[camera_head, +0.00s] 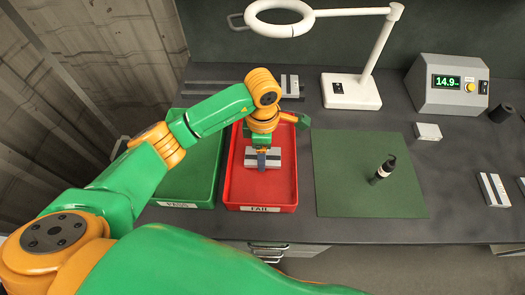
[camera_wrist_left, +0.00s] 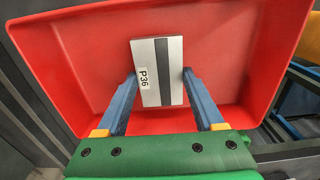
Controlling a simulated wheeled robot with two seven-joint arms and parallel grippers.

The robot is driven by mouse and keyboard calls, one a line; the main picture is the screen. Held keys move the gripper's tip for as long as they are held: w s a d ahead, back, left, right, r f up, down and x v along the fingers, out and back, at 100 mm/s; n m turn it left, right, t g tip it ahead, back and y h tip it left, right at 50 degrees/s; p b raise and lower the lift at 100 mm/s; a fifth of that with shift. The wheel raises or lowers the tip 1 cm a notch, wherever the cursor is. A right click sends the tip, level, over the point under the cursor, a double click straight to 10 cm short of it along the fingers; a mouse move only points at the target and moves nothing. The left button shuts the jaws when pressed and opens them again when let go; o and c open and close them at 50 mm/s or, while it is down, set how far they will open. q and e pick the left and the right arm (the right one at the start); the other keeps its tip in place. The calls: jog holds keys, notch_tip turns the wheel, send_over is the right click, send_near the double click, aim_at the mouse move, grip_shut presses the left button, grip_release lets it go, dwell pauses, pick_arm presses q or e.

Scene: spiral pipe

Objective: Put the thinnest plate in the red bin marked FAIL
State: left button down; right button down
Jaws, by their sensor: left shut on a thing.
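My left gripper (camera_head: 262,158) is over the red bin (camera_head: 284,195) marked FAIL and is shut on a grey plate (camera_head: 274,158) with a dark stripe. In the left wrist view the plate (camera_wrist_left: 162,57) carries the label P36, and the blue fingers of the left gripper (camera_wrist_left: 160,75) press on its two sides. The red bin (camera_wrist_left: 90,60) surrounds the plate in that view. I cannot tell whether the plate touches the bin floor. Other striped plates lie at the right (camera_head: 494,190) and behind the bin (camera_head: 290,84). My right gripper is not in view.
A green bin (camera_head: 178,190) marked PASS stands left of the red bin. A green mat (camera_head: 345,190) with a dark upright tool (camera_head: 382,171) lies to the right. A ring lamp (camera_head: 350,92), a gauge box (camera_head: 447,85) reading 14.9 and a small pale block (camera_head: 428,132) stand beyond.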

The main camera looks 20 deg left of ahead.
pick_arm(q)
jog(key=shift+f, duration=0.8)
grip_release()
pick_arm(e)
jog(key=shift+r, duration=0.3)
